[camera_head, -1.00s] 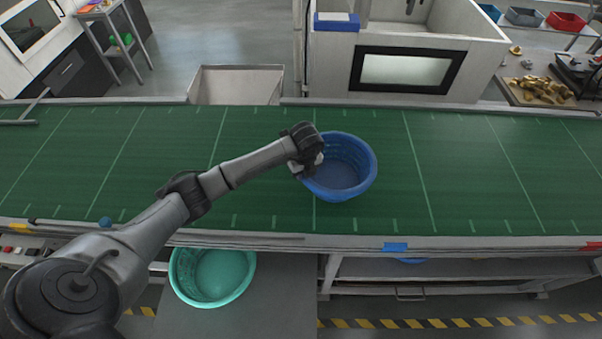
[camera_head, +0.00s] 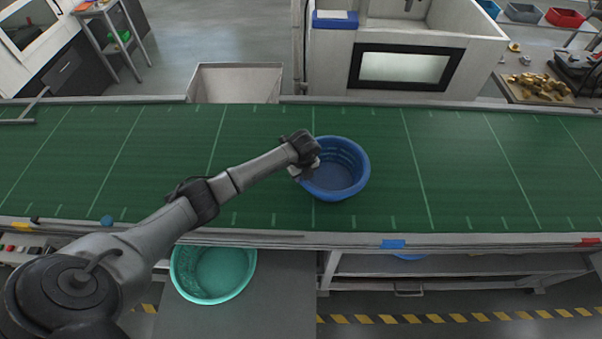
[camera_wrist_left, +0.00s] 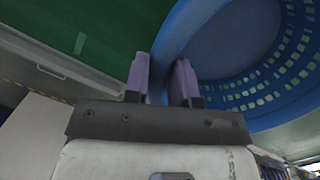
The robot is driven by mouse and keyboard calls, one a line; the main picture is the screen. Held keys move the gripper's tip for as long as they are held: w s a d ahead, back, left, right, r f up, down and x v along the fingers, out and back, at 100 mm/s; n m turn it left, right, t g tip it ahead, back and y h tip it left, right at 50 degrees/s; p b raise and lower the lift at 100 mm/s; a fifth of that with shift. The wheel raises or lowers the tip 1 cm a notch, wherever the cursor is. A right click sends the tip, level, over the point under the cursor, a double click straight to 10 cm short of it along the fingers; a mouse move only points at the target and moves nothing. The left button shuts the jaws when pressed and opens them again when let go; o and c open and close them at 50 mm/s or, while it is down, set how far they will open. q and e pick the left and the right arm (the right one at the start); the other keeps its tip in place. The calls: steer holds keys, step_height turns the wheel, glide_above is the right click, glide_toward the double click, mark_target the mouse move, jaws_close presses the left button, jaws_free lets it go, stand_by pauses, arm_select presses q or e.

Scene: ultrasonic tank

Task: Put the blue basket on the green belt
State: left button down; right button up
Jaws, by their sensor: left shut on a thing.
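The blue basket (camera_head: 335,170) is upright over the middle of the green belt (camera_head: 460,170) in the head view. It looks empty. My left gripper (camera_head: 306,170) is at the basket's left rim and shut on it. In the left wrist view, the two fingers (camera_wrist_left: 164,80) stand on either side of the rim of the blue basket (camera_wrist_left: 235,40). Whether the basket's bottom touches the belt or hangs just above it, I cannot tell. My right gripper is in neither view.
A turquoise basket (camera_head: 213,272) stands on a grey surface in front of the belt. A metal bin (camera_head: 236,84) and a white cabinet with a dark-framed window (camera_head: 405,68) are behind the belt. The belt is clear on both sides of the blue basket.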

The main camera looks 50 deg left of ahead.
arm_select(q)
steer(key=c, duration=0.9)
jaws_free()
steer(key=shift+f, duration=0.1)
steer(key=shift+c, duration=0.2)
